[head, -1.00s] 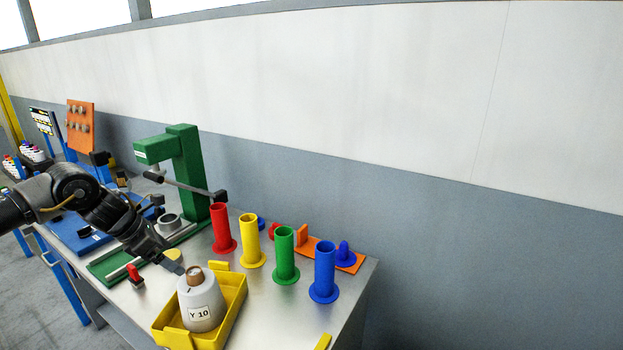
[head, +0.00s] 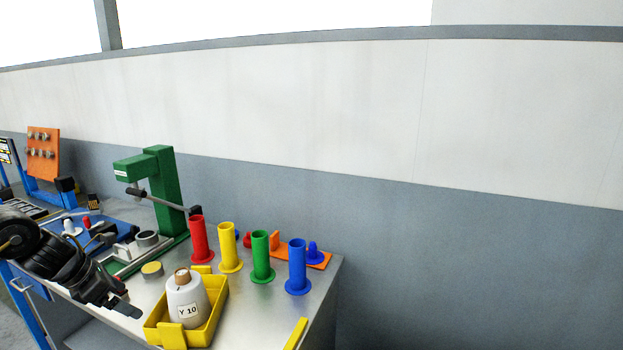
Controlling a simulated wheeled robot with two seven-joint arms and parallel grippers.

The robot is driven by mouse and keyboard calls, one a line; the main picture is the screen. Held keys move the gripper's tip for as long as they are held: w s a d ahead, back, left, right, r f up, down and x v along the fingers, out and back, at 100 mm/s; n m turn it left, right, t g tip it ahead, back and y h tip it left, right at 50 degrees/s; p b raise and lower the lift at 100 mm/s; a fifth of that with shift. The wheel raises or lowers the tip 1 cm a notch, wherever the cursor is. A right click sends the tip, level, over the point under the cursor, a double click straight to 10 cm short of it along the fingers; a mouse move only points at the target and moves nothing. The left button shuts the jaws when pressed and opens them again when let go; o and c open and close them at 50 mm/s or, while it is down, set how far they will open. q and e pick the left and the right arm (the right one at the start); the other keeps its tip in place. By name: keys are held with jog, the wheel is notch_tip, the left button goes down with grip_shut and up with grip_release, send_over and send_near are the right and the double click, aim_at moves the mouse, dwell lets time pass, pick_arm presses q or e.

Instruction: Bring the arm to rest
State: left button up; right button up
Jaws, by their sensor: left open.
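My left arm comes in from the left edge of the head view. My left gripper (head: 128,308) is open and empty, low over the front edge of the table, left of the yellow tray. A grey-white yarn bobbin (head: 187,300) labelled "Y 10" stands upright in the yellow tray (head: 218,318), apart from the gripper. My right gripper is not in view.
Red (head: 199,240), yellow (head: 229,248), green (head: 262,258) and blue (head: 297,268) tubes stand upright on the metal table (head: 262,310). A green press-like stand (head: 165,188) rises behind. An orange rack (head: 43,154) stands far left. The wall behind is bare.

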pick_arm(q)
jog(key=w+d+f+n+t+h, duration=0.15)
jog(key=d+f, duration=0.45)
jog(key=d, duration=0.7)
jog(key=w+d+f+n+h, duration=0.1)
jog(key=d+f+n, duration=0.3)
jog(key=d, duration=0.8)
jog(key=s+d+f+n+t, duration=0.35)
jog(key=s+d+n, duration=0.35)
jog(key=d+n, duration=0.45)
jog(key=s+a+f+n+g+y, duration=0.2)
jog(key=s+a+f+n, duration=0.2)
jog(key=s+n, duration=0.45)
jog(key=s+a+f+n+g+y, duration=0.25)
jog(key=s+a+n, duration=0.25)
jog(key=s+n, duration=0.35)
jog(key=s+a+f+n+g+y, duration=0.15)
jog(key=s+a+f+n, duration=0.25)
jog(key=s+n, duration=0.45)
notch_tip(320, 180, down, 29)
jog(key=s+m+g+b, duration=0.2)
jog(key=s+a+f+b, duration=0.2)
jog(key=s+a+f, duration=0.1)
jog(key=s+f, duration=1.3)
jog(key=shift+f+g, duration=0.4)
jog(key=shift+f, duration=0.05)
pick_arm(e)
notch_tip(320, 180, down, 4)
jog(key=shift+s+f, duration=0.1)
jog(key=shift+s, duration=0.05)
